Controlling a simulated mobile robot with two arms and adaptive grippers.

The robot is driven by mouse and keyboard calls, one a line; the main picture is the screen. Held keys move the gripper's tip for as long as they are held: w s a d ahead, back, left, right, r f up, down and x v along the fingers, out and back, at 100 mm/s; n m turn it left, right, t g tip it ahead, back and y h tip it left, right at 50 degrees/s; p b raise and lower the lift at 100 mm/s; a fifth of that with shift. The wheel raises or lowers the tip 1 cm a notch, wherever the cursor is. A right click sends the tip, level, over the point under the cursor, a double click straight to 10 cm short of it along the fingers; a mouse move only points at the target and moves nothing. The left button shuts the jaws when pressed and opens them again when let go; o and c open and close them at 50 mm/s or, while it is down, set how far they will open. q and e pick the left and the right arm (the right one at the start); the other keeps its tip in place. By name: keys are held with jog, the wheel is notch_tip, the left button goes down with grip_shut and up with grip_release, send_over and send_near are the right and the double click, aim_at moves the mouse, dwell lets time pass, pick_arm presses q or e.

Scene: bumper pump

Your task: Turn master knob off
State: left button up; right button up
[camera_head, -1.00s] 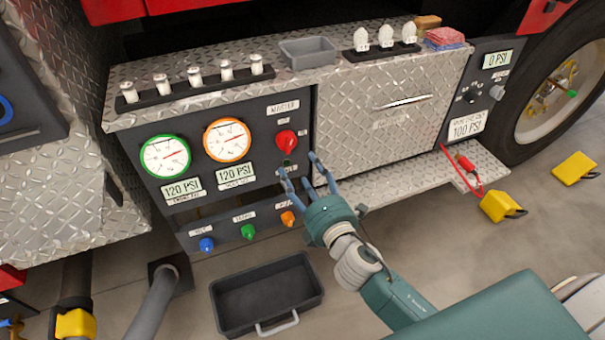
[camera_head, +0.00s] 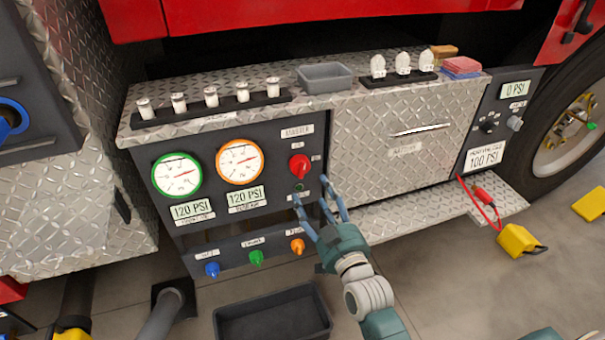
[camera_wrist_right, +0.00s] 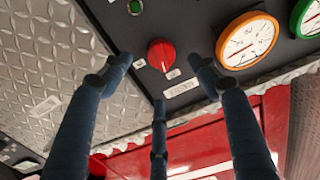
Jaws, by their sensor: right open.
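The master knob (camera_head: 299,165) is red and sits on the dark pump panel under the MASTER label (camera_head: 297,131), right of the orange-rimmed gauge. In the right wrist view the red knob (camera_wrist_right: 161,54) shows upside down, with a white pointer line on its face. My right gripper (camera_head: 312,190) is open and empty, its blue fingers just below and to the right of the knob in the head view. In the right wrist view its fingers (camera_wrist_right: 160,76) spread on both sides of the knob, apart from it as far as I can tell. My left gripper is not in view.
Green-rimmed (camera_head: 177,175) and orange-rimmed (camera_head: 240,161) gauges are left of the knob. Blue (camera_head: 212,269), green (camera_head: 256,257) and orange (camera_head: 298,246) knobs sit below. A small green light (camera_wrist_right: 135,7) is close to the red knob. A diamond-plate drawer (camera_head: 400,150) is at right.

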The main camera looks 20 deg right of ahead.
aim_at(303, 172)
jog(key=w+b, duration=0.1)
jog(key=w, duration=0.8)
jog(key=shift+w+a, duration=0.15)
jog(key=shift+w, duration=0.1)
jog(key=shift+w+b, duration=0.3)
jog(key=shift+w, duration=0.25)
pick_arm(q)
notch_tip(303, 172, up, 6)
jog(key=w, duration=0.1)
